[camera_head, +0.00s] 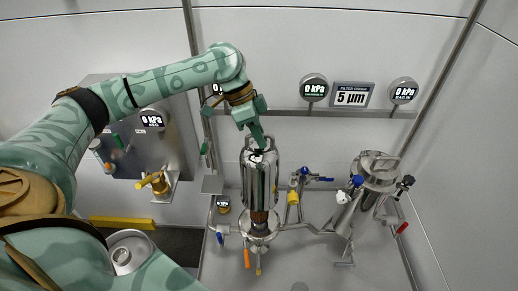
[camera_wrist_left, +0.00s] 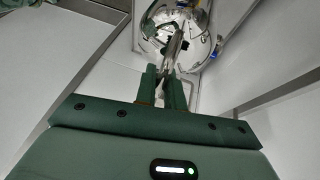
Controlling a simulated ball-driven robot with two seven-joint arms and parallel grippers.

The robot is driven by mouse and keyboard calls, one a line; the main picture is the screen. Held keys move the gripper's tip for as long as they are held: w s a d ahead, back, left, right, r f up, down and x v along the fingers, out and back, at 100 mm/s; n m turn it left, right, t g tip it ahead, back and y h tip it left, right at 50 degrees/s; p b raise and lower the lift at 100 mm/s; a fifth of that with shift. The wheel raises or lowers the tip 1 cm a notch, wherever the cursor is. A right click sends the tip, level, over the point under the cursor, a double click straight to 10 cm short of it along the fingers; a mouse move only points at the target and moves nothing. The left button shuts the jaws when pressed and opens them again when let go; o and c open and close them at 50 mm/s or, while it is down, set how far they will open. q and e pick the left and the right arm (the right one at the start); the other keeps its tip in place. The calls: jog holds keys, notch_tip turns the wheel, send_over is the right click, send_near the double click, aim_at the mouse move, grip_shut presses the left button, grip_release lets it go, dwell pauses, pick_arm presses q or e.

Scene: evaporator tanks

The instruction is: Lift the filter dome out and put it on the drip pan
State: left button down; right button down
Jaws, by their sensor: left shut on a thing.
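The filter dome (camera_head: 261,182) is a tall shiny steel cylinder with a hoop handle on top. It hangs upright above the filter base (camera_head: 259,231), and a brown filter element (camera_head: 259,215) shows between them. My left gripper (camera_head: 256,146) is shut on the dome's handle from above. In the left wrist view the handle bar lies between the fingers (camera_wrist_left: 165,85), with the dome's shiny top (camera_wrist_left: 153,30) beyond. I cannot tell for sure which thing is the drip pan. My right gripper is not in view.
A second steel vessel (camera_head: 378,172) with a lid and valves stands at the right. Pipes with blue and yellow valve handles (camera_head: 293,197) run beside the filter. Gauges and a "5 µm" sign (camera_head: 352,95) are on the back wall. A round metal item (camera_head: 128,252) is at lower left.

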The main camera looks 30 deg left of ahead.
pick_arm(q)
jog(key=shift+r, duration=1.15)
jog(key=shift+r+p, duration=0.1)
jog(key=shift+p, duration=0.2)
jog(key=shift+r+p, duration=1.2)
jog(key=shift+p, duration=1.3)
jog(key=shift+r+p, duration=0.2)
jog(key=shift+p, duration=0.2)
jog(key=shift+f, duration=0.15)
jog(key=shift+f+p, duration=0.3)
jog(key=shift+p, duration=0.25)
